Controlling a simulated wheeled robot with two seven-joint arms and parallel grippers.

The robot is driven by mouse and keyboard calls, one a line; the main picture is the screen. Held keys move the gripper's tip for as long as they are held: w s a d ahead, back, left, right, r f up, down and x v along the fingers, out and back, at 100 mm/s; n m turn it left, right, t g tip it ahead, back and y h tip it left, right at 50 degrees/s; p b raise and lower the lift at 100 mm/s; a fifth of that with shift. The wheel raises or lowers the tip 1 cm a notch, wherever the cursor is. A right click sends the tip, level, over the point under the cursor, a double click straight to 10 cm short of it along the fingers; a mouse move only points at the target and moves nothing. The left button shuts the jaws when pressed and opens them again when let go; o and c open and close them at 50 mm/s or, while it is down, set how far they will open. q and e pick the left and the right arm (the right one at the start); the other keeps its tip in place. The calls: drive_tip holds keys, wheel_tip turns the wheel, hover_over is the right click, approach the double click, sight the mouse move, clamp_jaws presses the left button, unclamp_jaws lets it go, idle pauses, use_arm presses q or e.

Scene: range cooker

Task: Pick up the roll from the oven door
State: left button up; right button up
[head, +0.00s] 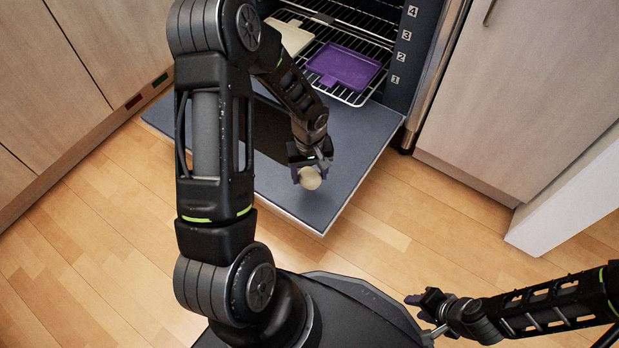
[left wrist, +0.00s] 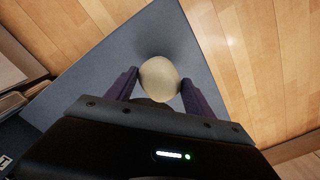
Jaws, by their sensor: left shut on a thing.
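The roll (head: 310,178) is a pale, round bun over the lowered oven door (head: 330,200). My left gripper (head: 309,174) is shut on the roll. In the left wrist view the roll (left wrist: 160,79) sits between the two dark fingers of my left gripper (left wrist: 158,88), with the grey door (left wrist: 130,50) behind it. A dark shadow lies on the door beside the roll; whether the roll still touches the door I cannot tell. My right gripper (head: 418,303) is at the lower right, well away from the door; its finger opening is too small to judge.
The open oven holds a wire rack (head: 352,97) with a purple tray (head: 343,67) and a cream board (head: 290,37). Wooden cabinets stand left and right (head: 530,90). A white panel (head: 570,200) stands at the right. The wooden floor (head: 390,230) around the door is clear.

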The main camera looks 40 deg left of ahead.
sight(310, 173)
use_arm(q)
wheel_tip(310, 173, up, 4)
drive_tip(key=shift+p, duration=0.45)
